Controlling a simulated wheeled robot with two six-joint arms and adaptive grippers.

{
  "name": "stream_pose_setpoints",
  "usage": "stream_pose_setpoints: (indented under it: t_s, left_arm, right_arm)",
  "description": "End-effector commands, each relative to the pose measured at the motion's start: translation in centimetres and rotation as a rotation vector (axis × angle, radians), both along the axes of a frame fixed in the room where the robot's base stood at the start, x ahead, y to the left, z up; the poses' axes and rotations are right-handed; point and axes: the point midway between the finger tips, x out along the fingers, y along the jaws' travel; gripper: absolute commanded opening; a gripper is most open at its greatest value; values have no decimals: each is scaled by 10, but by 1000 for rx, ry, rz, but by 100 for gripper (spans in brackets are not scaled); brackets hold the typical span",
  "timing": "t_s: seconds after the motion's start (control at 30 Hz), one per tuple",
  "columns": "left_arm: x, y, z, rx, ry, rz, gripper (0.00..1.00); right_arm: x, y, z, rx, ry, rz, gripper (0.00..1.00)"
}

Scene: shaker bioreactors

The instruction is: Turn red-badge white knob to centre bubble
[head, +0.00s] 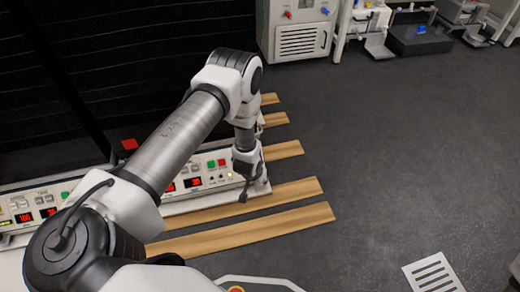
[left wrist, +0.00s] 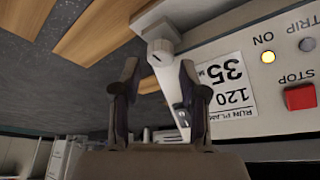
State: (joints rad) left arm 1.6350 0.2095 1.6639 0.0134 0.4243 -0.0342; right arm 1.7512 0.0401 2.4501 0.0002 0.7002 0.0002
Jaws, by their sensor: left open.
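The white knob (left wrist: 161,52), with a dark mark on its face, shows at the corner of the shaker in the left wrist view. My left gripper (left wrist: 158,70) is open, with one finger on each side of the knob's line; I cannot tell whether either touches it. A narrow pale strip with a small dark fitting (left wrist: 182,117) runs below the knob; no bubble can be made out. In the head view my left gripper (head: 244,196) points down at the right end of the shaker's control panel (head: 222,177).
The panel carries a red stop button (left wrist: 300,97), a lit yellow lamp (left wrist: 268,57) and a label reading 120 and 35 (left wrist: 229,85). Wooden slats (head: 250,232) lie under the shaker. Grey floor to the right is open; other equipment (head: 300,30) stands at the back.

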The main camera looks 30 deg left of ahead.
Motion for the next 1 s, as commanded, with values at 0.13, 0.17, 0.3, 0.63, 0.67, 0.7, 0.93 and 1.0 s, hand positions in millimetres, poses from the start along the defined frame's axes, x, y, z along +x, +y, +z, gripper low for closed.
stream_pose_setpoints:
  t_s: [0.13, 0.17, 0.3, 0.63, 0.67, 0.7, 0.93, 1.0]
  left_arm:
    - [9, 2, -28, 0, 0, 0, 43]
    - [10, 2, -29, 0, -1, 0, 43]
    - [12, 2, -31, 0, 1, 0, 43]
    - [12, 2, -30, 0, 1, 0, 0]
    - [11, 2, -30, 0, 1, 0, 0]
    - [11, 2, -30, 0, 1, 0, 0]
    - [11, 2, -30, 0, 2, 21, 0]
    - [11, 2, -30, 0, 2, 39, 0]
  right_arm:
    - [0, 0, -20, 0, -1, -3, 0]
    - [1, 0, -21, 0, -2, -4, 0]
    - [1, 0, -21, -1, -3, -5, 0]
    - [1, -1, -20, 0, -3, -5, 0]
    - [1, 0, -20, 0, -3, -5, 0]
    - [1, 0, -20, 0, -2, -5, 0]
    - [1, -1, -18, 0, -2, -4, 0]
    - [1, -1, -16, 0, -2, -4, 0]
